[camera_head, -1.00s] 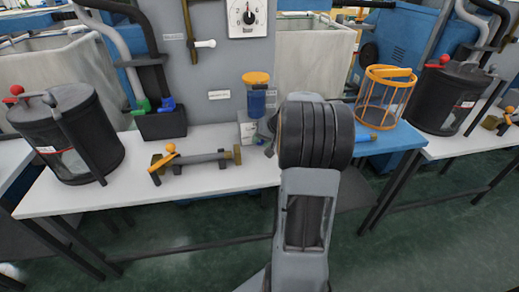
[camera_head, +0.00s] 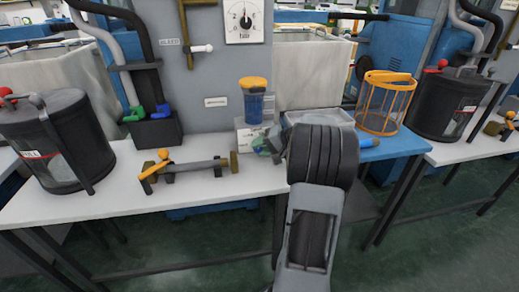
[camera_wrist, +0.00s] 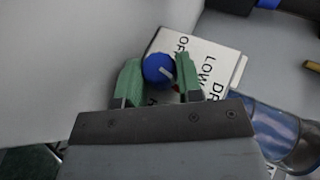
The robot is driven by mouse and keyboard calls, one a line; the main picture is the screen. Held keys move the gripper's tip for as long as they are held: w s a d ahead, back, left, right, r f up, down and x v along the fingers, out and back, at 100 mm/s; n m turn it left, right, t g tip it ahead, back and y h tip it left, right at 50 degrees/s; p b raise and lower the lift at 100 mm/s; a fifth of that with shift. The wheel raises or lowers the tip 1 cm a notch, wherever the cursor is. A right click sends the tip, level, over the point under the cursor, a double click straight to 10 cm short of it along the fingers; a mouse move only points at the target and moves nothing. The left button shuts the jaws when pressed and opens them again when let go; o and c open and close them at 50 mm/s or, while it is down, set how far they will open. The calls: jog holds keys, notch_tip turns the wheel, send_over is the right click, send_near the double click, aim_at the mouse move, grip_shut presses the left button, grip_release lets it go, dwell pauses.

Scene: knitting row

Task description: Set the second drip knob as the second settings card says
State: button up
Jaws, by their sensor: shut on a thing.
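A blue drip knob (camera_wrist: 159,69) with a pale pointer line sits on a white plate (camera_wrist: 225,60) lettered OFF, LOW and, partly visible, DR. Its pointer slants toward the lower left and upper right of the wrist view. My gripper (camera_wrist: 160,73) has a green finger on each side of the knob and is shut on it. The fingers and wrist cover part of the lettering. In the head view the white plate (camera_head: 246,134) stands on the bench below the orange-capped blue filter, and my arm hides most of the knob. No settings card is readable.
The orange-capped filter (camera_head: 253,100) stands close behind the gripper. A pipe with an orange lever (camera_head: 188,170) lies left on the white bench (camera_head: 225,195). A black drum (camera_head: 60,145) stands farther left. An orange wire basket (camera_head: 385,105) is at right.

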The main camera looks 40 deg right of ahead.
jog(key=shift+a, duration=0.1)
jog(key=o, duration=0.9)
jog(key=p+v, duration=0.4)
jog(key=v, duration=0.9)
jog(key=shift+s+d+r, duration=0.15)
jog(key=shift+s+d, duration=0.1)
jog(key=shift+s, duration=0.05)
